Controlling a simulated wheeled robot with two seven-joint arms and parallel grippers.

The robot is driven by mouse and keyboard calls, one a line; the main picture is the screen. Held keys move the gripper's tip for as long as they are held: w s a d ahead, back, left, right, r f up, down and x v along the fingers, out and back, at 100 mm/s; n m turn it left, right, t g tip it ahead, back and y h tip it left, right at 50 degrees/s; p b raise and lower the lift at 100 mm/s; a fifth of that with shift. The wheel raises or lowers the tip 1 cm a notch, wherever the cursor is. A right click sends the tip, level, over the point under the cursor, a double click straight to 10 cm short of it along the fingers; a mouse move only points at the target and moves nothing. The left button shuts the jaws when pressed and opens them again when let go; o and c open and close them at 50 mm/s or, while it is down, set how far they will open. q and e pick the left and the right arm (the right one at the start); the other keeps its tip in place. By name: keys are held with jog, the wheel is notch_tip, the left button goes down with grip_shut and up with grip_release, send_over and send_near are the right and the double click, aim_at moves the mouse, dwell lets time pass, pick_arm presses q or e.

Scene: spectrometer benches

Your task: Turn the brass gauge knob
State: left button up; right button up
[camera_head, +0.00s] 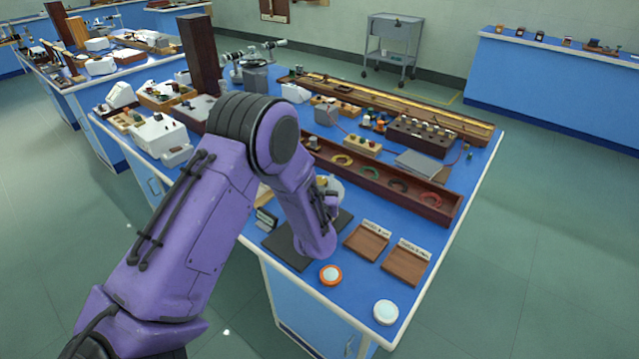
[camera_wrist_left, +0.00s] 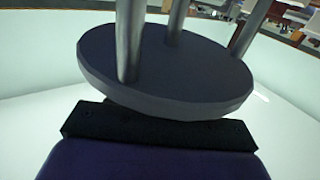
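My left arm comes in from the left in the head view and bends down over the near side of the bench. My left gripper (camera_head: 331,203) is mostly hidden by my own purple wrist, beside a pale grey rounded object (camera_head: 332,186) above a dark mat (camera_head: 290,246). I cannot make out its fingertips or any contact. The brass gauge knob cannot be clearly picked out; my arm covers part of this area. In the left wrist view a dark round plate (camera_wrist_left: 165,72) with several metal posts fills the upper middle. My right gripper is in neither view.
An orange-rimmed round piece (camera_head: 330,274) and a white round piece (camera_head: 385,312) lie near the bench's front edge. Two brown trays (camera_head: 404,266) (camera_head: 367,243) are right of my wrist. A long wooden box (camera_head: 430,205) with coloured rings lies behind. Floor is clear at right.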

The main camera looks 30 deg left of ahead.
pick_arm(q)
jog(key=shift+o, duration=0.6)
jog(key=shift+r, duration=0.2)
jog(key=shift+s+f, duration=0.1)
jog(key=shift+s, duration=0.05)
jog(key=b+v, duration=0.2)
jog(key=v, duration=0.8)
jog(key=shift+b, duration=0.35)
jog(key=shift+s+d, duration=0.1)
jog(key=shift+s, duration=0.05)
